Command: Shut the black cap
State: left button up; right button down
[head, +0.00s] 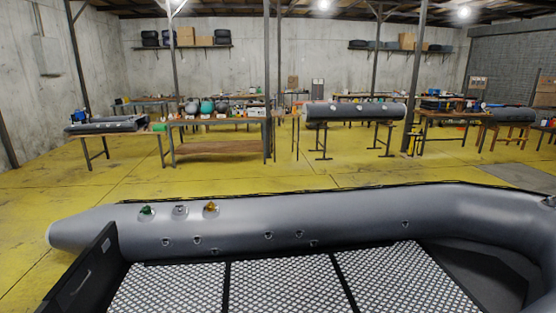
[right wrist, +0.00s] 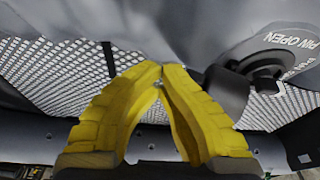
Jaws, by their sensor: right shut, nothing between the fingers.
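In the head view, the grey boat tube (head: 330,215) carries a green fitting (head: 147,210), a greyish one (head: 180,210) and an orange-yellow one (head: 211,207). My left gripper is out of view.
The boat's patterned floor panels (head: 290,284) lie in front of the tube, with a dark board (head: 85,270) at the left end. Workbenches (head: 220,122) stand well behind the boat. The yellow floor (head: 240,178) between them is clear.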

jog(key=shift+s+a+r, duration=0.1)
jog(key=shift+a+r, duration=0.15)
jog(key=shift+a, duration=0.35)
jog(key=shift+w+a+r, duration=0.1)
jog(key=shift+a+r, duration=0.2)
jog(key=shift+a, duration=0.35)
jog(key=shift+s+a+r, duration=0.1)
jog(key=shift+a+r, duration=0.15)
jog(key=shift+a, duration=0.35)
jog(key=shift+a+r, duration=0.8)
jog(key=shift+a, duration=0.3)
jog(key=shift+a+r, duration=0.6)
jog(key=shift+a, duration=0.35)
jog(key=shift+a+r, duration=0.2)
jog(key=shift+a, duration=1.1)
jog(key=shift+s+a+f, duration=0.15)
jog(key=shift+a+f, duration=0.1)
jog(key=shift+a, duration=0.6)
jog(key=shift+s+a+f, duration=0.15)
jog(key=shift+a+f, duration=0.05)
jog(key=shift+a, duration=0.2)
jog(key=shift+s+a+f, duration=0.1)
jog(key=shift+a+f, duration=0.1)
jog(key=shift+a, duration=0.2)
